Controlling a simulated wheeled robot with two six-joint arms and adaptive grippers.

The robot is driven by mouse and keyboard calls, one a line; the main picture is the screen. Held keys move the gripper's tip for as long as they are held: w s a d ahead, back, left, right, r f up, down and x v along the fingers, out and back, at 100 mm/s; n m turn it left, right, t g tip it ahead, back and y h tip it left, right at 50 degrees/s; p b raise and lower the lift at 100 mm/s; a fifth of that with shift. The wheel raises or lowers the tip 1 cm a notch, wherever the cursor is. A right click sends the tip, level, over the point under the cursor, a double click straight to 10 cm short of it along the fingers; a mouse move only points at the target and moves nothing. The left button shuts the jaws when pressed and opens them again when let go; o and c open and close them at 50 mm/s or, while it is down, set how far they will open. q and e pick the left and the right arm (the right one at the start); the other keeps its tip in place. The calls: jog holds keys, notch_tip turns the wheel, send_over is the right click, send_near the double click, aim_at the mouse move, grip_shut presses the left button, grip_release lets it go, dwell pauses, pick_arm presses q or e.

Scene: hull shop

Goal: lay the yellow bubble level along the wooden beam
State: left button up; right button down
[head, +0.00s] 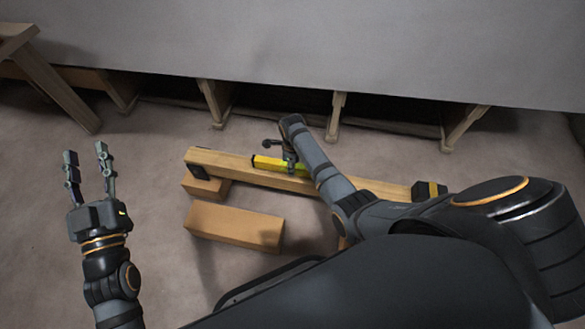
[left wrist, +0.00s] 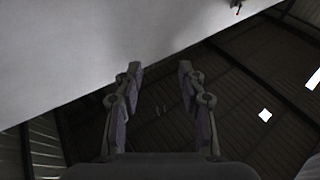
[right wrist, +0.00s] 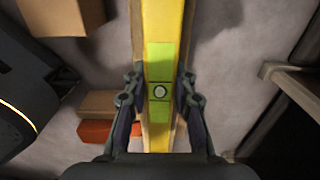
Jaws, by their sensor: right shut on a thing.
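The yellow bubble level (head: 268,163) lies lengthwise over the wooden beam (head: 225,161), roughly in line with it. It also shows in the right wrist view (right wrist: 162,30), with a green window and a round vial in its middle. My right gripper (head: 289,160) is shut on the level from above; in the right wrist view its fingers (right wrist: 160,105) stand on either side of it. Whether the level touches the beam's top cannot be told. My arm hides the middle of the beam. My left gripper (head: 87,165) is open and empty, raised at the left.
The beam's left end sits over a wooden block (head: 205,187); its right end has a black and yellow clamp-like piece (head: 430,190). A cardboard-coloured box (head: 234,226) lies in front. Wooden supports (head: 337,115) stand under the grey hull (head: 330,45) behind. The floor at left is clear.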

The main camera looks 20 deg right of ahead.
pick_arm(q)
notch_tip(320, 180, up, 7)
jog(key=s+t, duration=0.2)
jog(key=t, duration=0.1)
jog(key=shift+f+m+h+b, duration=0.15)
jog(key=shift+m+h+b, duration=0.15)
pick_arm(e)
jog(key=shift+f, duration=0.35)
pick_arm(q)
jog(key=shift+s, duration=0.15)
pick_arm(e)
jog(key=c, duration=1.1)
grip_release()
pick_arm(q)
jog(key=shift+t, duration=0.3)
pick_arm(e)
jog(key=shift+f, duration=0.1)
